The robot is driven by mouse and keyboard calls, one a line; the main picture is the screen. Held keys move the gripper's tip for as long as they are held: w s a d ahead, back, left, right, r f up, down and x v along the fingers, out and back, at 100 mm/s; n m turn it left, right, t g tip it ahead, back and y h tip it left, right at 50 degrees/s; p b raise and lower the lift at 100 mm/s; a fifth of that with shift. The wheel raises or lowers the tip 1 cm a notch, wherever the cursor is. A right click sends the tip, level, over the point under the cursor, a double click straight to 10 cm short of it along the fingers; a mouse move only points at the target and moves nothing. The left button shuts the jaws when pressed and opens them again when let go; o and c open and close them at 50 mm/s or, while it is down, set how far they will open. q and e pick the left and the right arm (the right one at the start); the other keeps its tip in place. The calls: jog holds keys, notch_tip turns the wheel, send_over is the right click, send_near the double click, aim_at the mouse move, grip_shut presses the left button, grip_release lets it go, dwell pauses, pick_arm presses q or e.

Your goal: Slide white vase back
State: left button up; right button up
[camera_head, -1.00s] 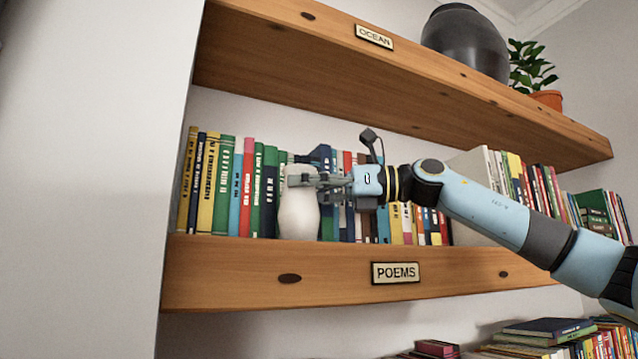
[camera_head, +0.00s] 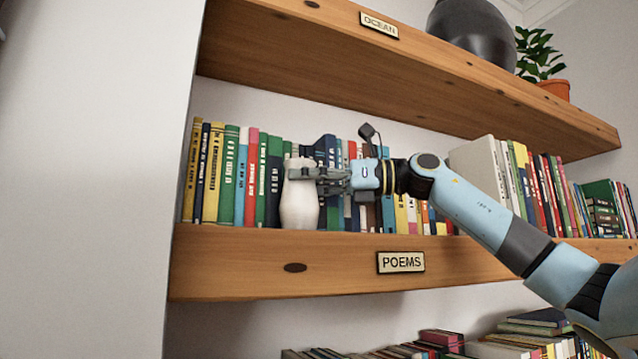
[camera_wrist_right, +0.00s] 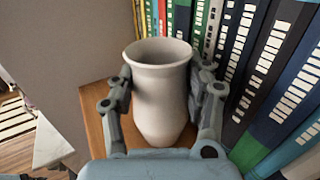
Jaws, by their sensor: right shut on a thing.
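The white vase (camera_head: 299,207) stands upright on the middle shelf (camera_head: 225,262), in front of the row of books. My right gripper (camera_head: 303,174) reaches in from the right and is shut on the upper part of the vase. In the right wrist view, the vase (camera_wrist_right: 160,95) shows its open, empty-looking mouth, with one finger of my right gripper (camera_wrist_right: 160,88) on each side of it. My left gripper is in neither view.
Books (camera_head: 235,175) stand close behind and beside the vase. A POEMS plate (camera_head: 401,262) is on the shelf's front edge. Above is another shelf (camera_head: 400,75) with a dark vase (camera_head: 472,32) and a potted plant (camera_head: 540,60). More books (camera_head: 510,345) lie below.

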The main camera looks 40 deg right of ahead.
jog(key=shift+w, duration=0.3)
jog(key=o, duration=1.5)
jog(key=shift+s+r, duration=0.1)
jog(key=shift+s, duration=0.05)
notch_tip(320, 180, up, 10)
jog(key=shift+s, duration=0.15)
jog(key=shift+d+r, duration=0.1)
